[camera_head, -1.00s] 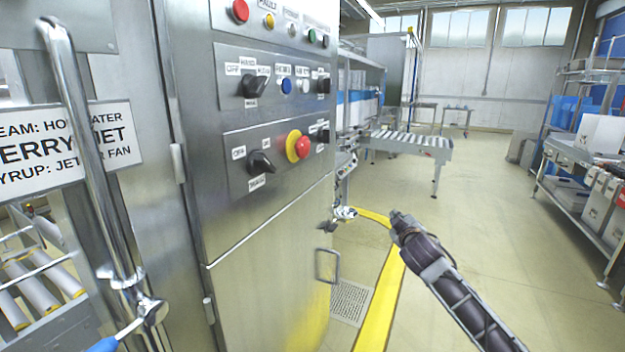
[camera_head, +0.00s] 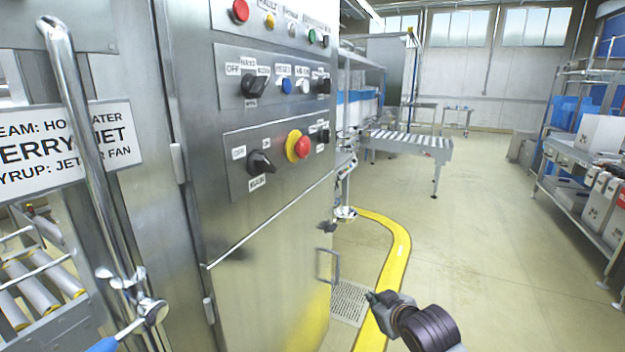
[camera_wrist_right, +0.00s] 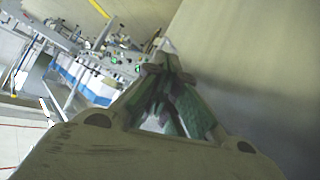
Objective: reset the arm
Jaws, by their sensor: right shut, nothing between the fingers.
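My right gripper (camera_head: 374,298) is low in the head view, right of the steel machine cabinet (camera_head: 270,240) and above the floor. Its fingers point left toward the cabinet's lower part, apart from it in the picture. In the right wrist view, the gripper's fingers (camera_wrist_right: 163,62) come together and nothing shows between them. Most of my right forearm is outside the head view. My left gripper is not in view.
The cabinet has a panel with a red button (camera_head: 302,148) and black knobs. A yellow floor line (camera_head: 398,260) curves beside it. A roller conveyor (camera_head: 410,140) stands behind, shelves with bins (camera_head: 585,190) at right. Open floor (camera_head: 490,230) lies between.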

